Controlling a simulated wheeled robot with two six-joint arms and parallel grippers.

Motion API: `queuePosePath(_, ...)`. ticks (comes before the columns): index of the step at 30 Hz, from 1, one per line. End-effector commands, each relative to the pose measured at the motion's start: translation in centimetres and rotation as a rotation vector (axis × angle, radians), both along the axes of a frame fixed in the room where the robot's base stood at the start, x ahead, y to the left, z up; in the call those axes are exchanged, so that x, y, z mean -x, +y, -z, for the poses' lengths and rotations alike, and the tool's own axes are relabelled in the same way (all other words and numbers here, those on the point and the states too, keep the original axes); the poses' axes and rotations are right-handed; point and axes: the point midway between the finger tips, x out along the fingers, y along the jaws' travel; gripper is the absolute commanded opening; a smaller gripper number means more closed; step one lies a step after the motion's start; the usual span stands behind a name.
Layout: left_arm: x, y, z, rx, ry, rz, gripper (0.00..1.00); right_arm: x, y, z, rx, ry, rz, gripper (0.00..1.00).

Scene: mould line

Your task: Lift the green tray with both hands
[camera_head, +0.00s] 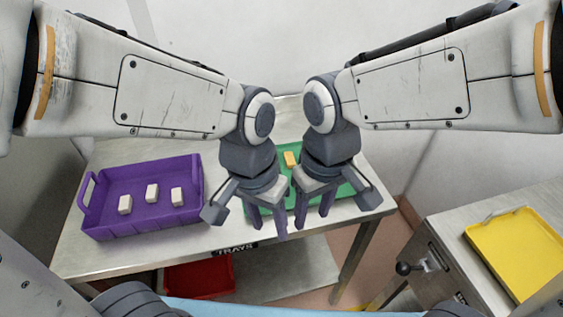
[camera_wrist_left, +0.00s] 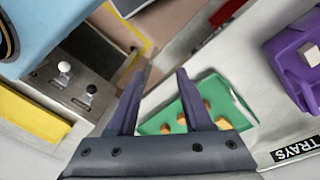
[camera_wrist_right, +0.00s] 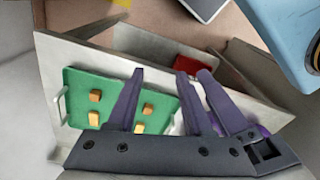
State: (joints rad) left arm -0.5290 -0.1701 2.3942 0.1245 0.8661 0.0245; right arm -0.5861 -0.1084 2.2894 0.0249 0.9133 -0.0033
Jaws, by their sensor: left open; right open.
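The green tray (camera_head: 345,189) lies on the metal table, mostly hidden behind my two grippers in the head view. It holds several small orange-yellow blocks (camera_wrist_right: 95,96), and a pale handle (camera_wrist_right: 60,106) shows at one end in the right wrist view. The tray also shows in the left wrist view (camera_wrist_left: 222,94), beyond the fingers. My left gripper (camera_head: 266,224) is open and empty, above the tray's near left area. My right gripper (camera_head: 313,212) is open and empty, close beside the left one and above the tray. Neither visibly touches a handle.
A purple tray (camera_head: 104,222) with 3 white blocks stands on the table (camera_head: 80,262) to the left. A red tray (camera_head: 199,281) sits on a lower shelf. A yellow tray (camera_head: 516,246) lies on a cabinet at the right. The two grippers leave little room between them.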

Motion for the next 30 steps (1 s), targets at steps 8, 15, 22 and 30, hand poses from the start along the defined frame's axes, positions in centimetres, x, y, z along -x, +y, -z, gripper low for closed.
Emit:
queuePosePath(8,-13.9,5.5,-1.2,0.052,0.04,-0.465,0.5,-18.4,-3.0,-1.2,0.126,-0.033,0.157,0.51)
queuePosePath(15,-20.1,11.2,-0.8,0.088,0.051,-0.694,0.5,-26.6,-8.0,-0.1,0.203,-0.047,0.249,0.51)
queuePosePath(22,-21.2,12.5,-0.7,0.097,0.052,-0.738,0.5,-28.0,-9.2,0.2,0.219,-0.05,0.268,0.51)
queuePosePath(30,-21.2,12.3,-0.4,0.096,0.053,-0.734,0.5,-27.9,-9.3,0.4,0.218,-0.049,0.267,0.51)
